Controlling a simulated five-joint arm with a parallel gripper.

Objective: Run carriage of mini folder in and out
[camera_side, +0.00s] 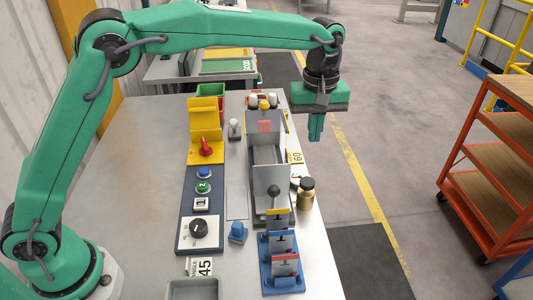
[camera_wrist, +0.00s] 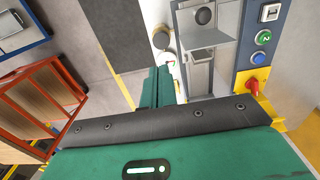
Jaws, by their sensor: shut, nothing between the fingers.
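The mini folder (camera_side: 251,150) is a long grey channel-shaped unit near the right edge of the grey table. A grey plate with a dark round knob (camera_side: 273,190), which looks like its carriage, stands at the near end of the channel. In the wrist view the folder (camera_wrist: 200,75) is at upper centre, with the knobbed plate (camera_wrist: 208,37) at the top. My gripper (camera_side: 316,138) has green fingers, shut and empty, hanging above and to the right of the folder's far end. They also show in the wrist view (camera_wrist: 158,75), left of the folder, apart from it.
A dark blue control panel (camera_side: 191,181) with a red switch (camera_side: 206,147), buttons and black dial stands left of the folder. A brass weight (camera_side: 306,193) is close on the right. Blue stands (camera_side: 280,265) with grey plates are in front.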

